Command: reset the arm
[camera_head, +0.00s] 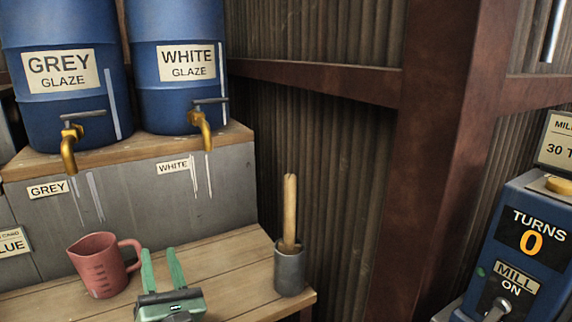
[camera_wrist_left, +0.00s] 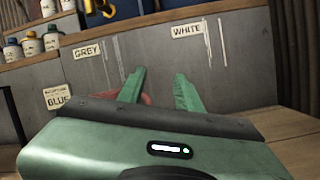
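My left gripper (camera_head: 162,270) is at the bottom of the head view, over the wooden bench (camera_head: 228,262). Its two green fingers are apart with nothing between them. It also shows in the left wrist view (camera_wrist_left: 158,90), open and empty, pointing toward the grey panel. A red measuring jug (camera_head: 97,268) stands upright just left of the gripper, its handle toward the fingers. In the left wrist view the jug is mostly hidden behind the left finger. My right gripper is in neither view.
A metal cup (camera_head: 290,271) with a wooden stick (camera_head: 290,215) stands at the bench's right end. Blue grey-glaze (camera_head: 62,100) and white-glaze (camera_head: 178,98) barrels with brass taps stand on the shelf above. A blue mill control box (camera_head: 525,245) reading TURNS 0 is at the right.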

